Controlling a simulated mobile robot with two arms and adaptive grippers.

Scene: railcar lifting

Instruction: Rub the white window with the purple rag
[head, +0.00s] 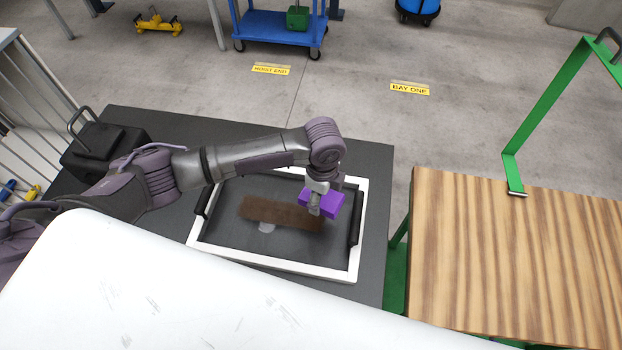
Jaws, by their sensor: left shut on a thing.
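The white window (360,222) is a white frame with black side handles around a dark pane, lying flat on a dark table. A brown smear (275,213) covers the middle of the pane, with a small pale spot below it. My left gripper (316,205) is shut on the purple rag (335,203), a purple block-like piece, over the right part of the pane near the smear's right end. I cannot tell whether the rag touches the pane. My right gripper is not in view.
The dark table (375,165) has a black case (105,148) at its left. A wooden-topped bench (520,260) with a green frame (545,110) stands right. A blue cart (275,28) is behind.

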